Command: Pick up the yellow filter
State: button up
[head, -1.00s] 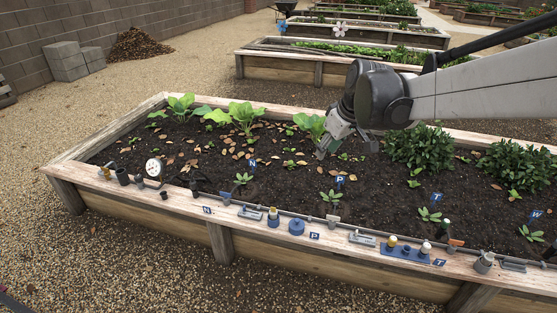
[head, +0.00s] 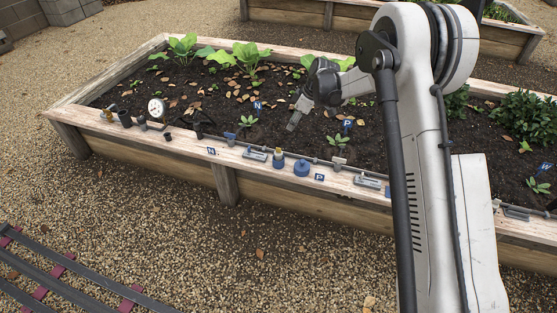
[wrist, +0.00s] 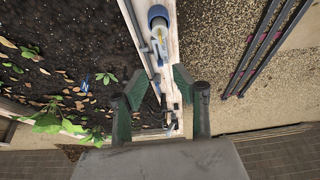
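A small yellow filter (head: 278,153) stands upright in a blue holder on the bed's front ledge, left of a round blue cap (head: 302,168). In the wrist view the yellow piece (wrist: 160,44) appears near the top centre, just below a blue round thing (wrist: 158,16), beyond my fingertips. My gripper (head: 293,125) hangs over the soil, behind and slightly above the filter in the head view. In the wrist view my gripper (wrist: 159,84) shows two green-grey fingers apart, with nothing held between them.
My arm hides the ledge's right part. Gravel in front is open, with rails (head: 70,265) at lower left.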

jog(key=b, duration=0.2)
send_over(279, 156)
jog(key=w+d, duration=0.1)
jog(key=d, duration=0.1)
notch_tip(279, 156, down, 9)
jog(key=b+x, duration=0.2)
jog(key=x, duration=0.3)
grip_shut()
